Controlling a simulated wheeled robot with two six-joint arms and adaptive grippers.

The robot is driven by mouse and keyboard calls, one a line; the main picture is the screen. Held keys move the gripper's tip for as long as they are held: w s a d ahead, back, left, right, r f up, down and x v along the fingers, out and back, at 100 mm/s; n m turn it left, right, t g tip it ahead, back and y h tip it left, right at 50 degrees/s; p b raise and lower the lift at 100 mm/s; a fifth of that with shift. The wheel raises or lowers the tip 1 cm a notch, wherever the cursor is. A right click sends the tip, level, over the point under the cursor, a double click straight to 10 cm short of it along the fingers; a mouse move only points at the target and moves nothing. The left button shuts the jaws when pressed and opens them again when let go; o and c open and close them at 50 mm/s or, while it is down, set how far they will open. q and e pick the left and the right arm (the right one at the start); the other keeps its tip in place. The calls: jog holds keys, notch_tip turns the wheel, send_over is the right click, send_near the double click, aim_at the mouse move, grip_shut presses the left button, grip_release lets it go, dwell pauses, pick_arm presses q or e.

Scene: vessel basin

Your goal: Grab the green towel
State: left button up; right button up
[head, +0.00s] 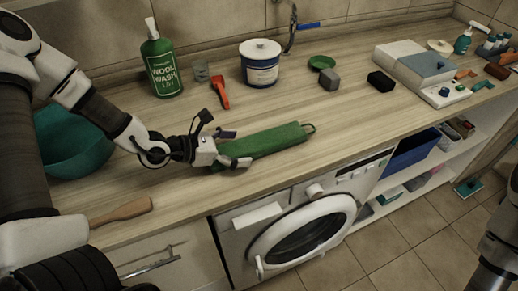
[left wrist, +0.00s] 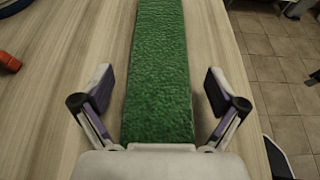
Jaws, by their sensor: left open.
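The green towel (head: 266,143) lies as a folded strip on the wooden counter, near its front edge above the washing machine, with a small loop at its right end. My left gripper (head: 238,149) is at the towel's left end, its fingers apart. In the left wrist view the towel (left wrist: 158,75) runs between the two open fingers of the gripper (left wrist: 157,95), with a gap on each side. The towel's near end is hidden by the gripper's body. In the head view part of my right arm shows at the lower right edge; its fingers are not clearly seen.
A teal basin (head: 72,145) and a wooden brush (head: 122,212) are at the left. A grey block (head: 329,79) and black block (head: 381,81) lie right. The washing machine (head: 305,228) is below.

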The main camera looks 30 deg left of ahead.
pick_arm(q)
jog(key=shift+a, duration=0.1)
jog(key=shift+c, duration=1)
jog(key=c, duration=1.1)
